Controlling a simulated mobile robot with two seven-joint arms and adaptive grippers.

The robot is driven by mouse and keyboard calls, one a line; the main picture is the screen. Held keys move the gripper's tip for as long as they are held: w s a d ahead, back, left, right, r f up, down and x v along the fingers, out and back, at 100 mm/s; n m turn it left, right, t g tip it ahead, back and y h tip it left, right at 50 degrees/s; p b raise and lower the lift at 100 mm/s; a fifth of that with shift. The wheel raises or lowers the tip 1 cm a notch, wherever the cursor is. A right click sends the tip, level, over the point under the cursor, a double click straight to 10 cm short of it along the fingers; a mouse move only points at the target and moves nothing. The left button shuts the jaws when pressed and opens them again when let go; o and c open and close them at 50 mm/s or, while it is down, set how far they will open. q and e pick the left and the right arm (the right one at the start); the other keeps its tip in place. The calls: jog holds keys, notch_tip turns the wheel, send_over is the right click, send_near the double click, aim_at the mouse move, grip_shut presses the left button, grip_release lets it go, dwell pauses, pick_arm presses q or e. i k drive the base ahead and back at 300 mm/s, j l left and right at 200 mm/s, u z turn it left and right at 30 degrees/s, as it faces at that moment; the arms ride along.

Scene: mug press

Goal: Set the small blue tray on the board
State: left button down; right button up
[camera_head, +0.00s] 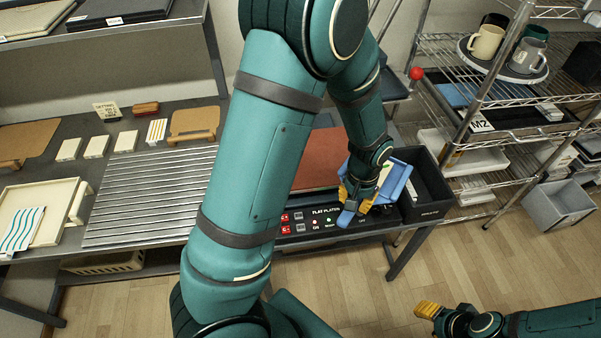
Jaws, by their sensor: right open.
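The small blue tray (397,180) shows in the head view at the right end of the work table, tilted and partly hidden by my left gripper. My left gripper (356,196) has yellow fingertips and is right at the tray, pointing down. Whether its fingers close on the tray cannot be made out. My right gripper (428,309) is open and empty, low at the right over the floor, apart from the tray. A tan board (195,122) lies at the back of the table. Another tan board (28,138) lies at the far left.
A black bin (430,183) stands beside the blue tray. A red-brown platen (318,158) with a button panel lies behind my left arm. A ribbed metal surface (150,195) fills the table's middle. A wire shelf (490,95) with mugs stands right.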

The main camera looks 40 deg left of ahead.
aim_at(160, 187)
jog(key=i+j+u, duration=0.15)
jog(key=u, duration=1.6)
jog(key=i+l, duration=0.15)
jog(key=i, duration=0.25)
